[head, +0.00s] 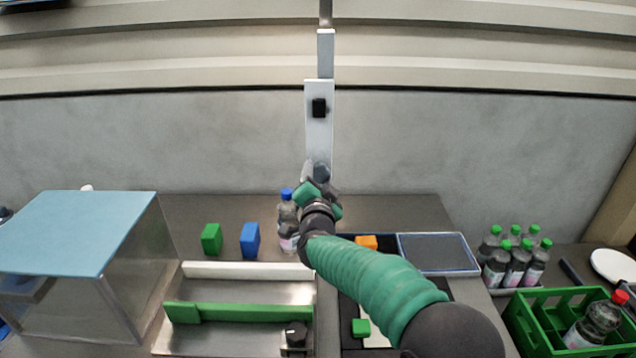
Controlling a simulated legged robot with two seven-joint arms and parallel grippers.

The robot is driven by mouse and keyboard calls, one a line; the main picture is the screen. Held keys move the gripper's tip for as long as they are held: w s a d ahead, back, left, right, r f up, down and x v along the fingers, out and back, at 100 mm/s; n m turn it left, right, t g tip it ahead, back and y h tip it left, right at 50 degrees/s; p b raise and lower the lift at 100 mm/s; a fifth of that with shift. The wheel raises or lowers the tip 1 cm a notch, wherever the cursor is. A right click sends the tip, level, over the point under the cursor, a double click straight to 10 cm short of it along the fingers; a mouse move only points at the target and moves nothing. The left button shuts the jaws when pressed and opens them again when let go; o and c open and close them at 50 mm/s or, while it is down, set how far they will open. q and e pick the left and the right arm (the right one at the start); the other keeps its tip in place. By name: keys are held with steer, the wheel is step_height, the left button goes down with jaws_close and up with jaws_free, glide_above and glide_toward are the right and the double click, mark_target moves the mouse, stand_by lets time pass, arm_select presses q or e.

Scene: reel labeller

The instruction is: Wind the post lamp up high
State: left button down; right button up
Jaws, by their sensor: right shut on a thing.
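The post (318,136) is a pale upright column at the back of the bench, with a narrower grey section (326,55) rising out of its top and leaving the picture at the top edge. A small black block (319,108) sits on its front face. A dark round knob (321,173) is low on the post. My right gripper (317,178) reaches up to the post's lower part and is shut on this knob; its fingers partly hide it. The lamp head is not in view. My left gripper is not in view.
A bottle with a blue cap (287,212) stands just left of my right gripper. Green (211,239) and blue (250,240) blocks stand further left, near a clear box with a blue top (78,232). A green crate (540,318) and several green-capped bottles are at right.

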steer(key=shift+a+f, duration=0.15)
steer(key=shift+f, duration=0.3)
stand_by(1.0)
steer(key=o, duration=1.1)
steer(key=shift+o, duration=1.2)
steer(key=shift+w+r, duration=0.1)
steer(key=shift+r, duration=0.1)
steer(key=s+b, duration=0.2)
steer(key=s, duration=1.5)
steer(key=shift+w, duration=0.15)
